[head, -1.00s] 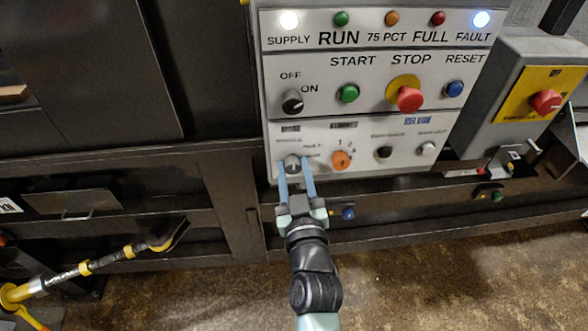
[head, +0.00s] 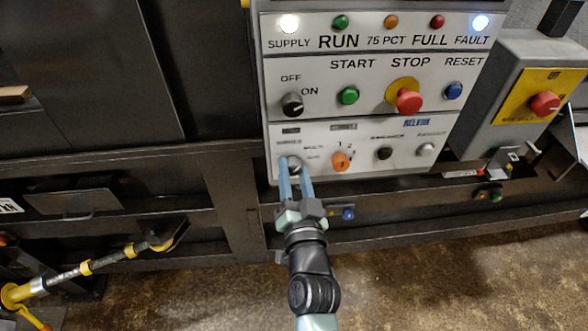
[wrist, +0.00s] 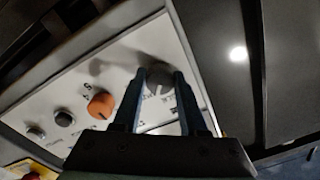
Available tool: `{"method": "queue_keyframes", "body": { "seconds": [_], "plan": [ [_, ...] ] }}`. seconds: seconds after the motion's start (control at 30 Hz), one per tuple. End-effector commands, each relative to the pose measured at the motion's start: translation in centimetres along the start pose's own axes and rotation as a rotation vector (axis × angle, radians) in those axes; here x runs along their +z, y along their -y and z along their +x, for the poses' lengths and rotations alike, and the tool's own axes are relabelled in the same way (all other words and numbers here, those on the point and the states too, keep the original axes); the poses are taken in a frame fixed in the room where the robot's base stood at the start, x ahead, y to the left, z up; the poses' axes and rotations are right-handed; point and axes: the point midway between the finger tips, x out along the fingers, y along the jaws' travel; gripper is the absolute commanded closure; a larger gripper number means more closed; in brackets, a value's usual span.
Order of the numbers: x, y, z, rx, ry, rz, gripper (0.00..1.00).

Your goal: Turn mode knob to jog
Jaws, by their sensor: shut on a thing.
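A small grey knob (head: 293,161) sits at the lower left of the white control panel. In the wrist view the grey knob (wrist: 158,79) is between my two blue fingers, with a pale line on its face. The small labels around it are too blurred to read, so I cannot tell which position it points to. My gripper (head: 295,165) is shut on this knob, one finger on each side, reaching up from below. It also shows in the wrist view (wrist: 159,76). The fingers hide part of the knob's sides.
An orange knob (head: 341,161) is just right of the grey knob, with black (head: 384,153) and silver (head: 425,149) ones further right. Above are an OFF/ON knob (head: 292,104), a green START button (head: 348,95) and a red STOP button (head: 409,100). A dark ledge runs below the panel.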

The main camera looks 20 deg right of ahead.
Motion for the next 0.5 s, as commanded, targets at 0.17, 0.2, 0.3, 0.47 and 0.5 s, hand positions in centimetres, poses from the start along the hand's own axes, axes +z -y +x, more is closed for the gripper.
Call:
{"method": "queue_keyframes", "body": {
  "seconds": [0.17, 0.2, 0.3, 0.47, 0.5],
  "plan": [
    [-0.05, 0.15, -0.01, 0.000, -0.003, 0.170, 1.00],
    [-0.04, 0.16, -0.01, 0.000, -0.004, 0.207, 1.00],
    [-0.04, 0.16, -0.01, 0.000, -0.007, 0.302, 1.00],
    [-0.04, 0.17, -0.01, 0.001, -0.011, 0.452, 1.00],
    [-0.05, 0.17, 0.00, 0.001, -0.012, 0.488, 1.00]
  ]
}}
